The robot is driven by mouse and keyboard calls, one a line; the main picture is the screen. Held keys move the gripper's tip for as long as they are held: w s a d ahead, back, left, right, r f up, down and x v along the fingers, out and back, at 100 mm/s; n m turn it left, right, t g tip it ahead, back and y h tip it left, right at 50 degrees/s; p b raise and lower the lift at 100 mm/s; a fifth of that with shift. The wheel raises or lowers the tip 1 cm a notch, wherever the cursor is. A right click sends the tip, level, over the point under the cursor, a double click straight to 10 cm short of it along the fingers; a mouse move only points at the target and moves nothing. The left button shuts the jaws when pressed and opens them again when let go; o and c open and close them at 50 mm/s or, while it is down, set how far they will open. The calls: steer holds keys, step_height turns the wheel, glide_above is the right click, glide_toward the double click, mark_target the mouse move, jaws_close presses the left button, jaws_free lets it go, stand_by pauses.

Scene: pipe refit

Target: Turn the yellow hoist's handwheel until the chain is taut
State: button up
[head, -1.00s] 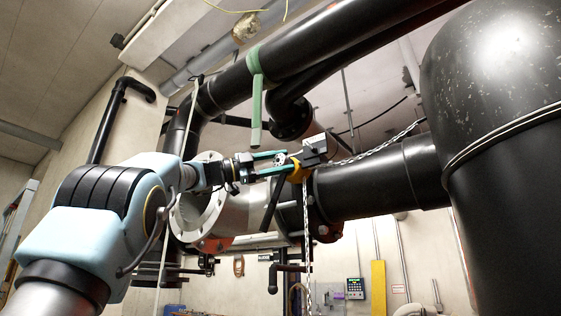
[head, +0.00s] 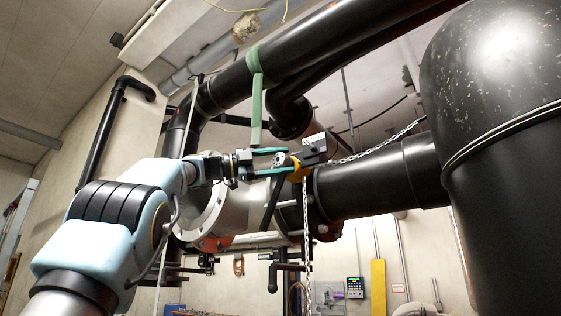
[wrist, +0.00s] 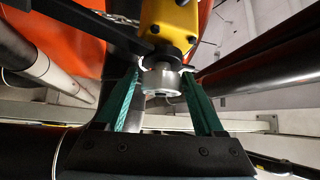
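The yellow hoist (head: 295,170) hangs at the pipe flange in the middle of the head view; its yellow body (wrist: 168,24) is at the top of the wrist view. A small silver round hub (wrist: 161,81), seemingly the handwheel, sticks out from it toward me. My gripper (head: 288,160) has its two green fingers apart, one on each side of the hub. In the wrist view my gripper (wrist: 162,72) shows gaps beside the hub; contact at the tips is unclear. The chain (head: 385,141) runs up right from the hoist with a slight sag.
A loose chain length (head: 307,245) hangs below the hoist. A black lever (head: 271,203) slants down beside it. A green strap (head: 256,105) hangs from the upper black pipe (head: 300,60). A large black vessel (head: 500,150) fills the right side.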

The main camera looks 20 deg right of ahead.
steer(key=shift+o, duration=1)
steer(key=b+v, duration=0.3)
steer(key=v, duration=0.8)
steer(key=shift+r, duration=0.1)
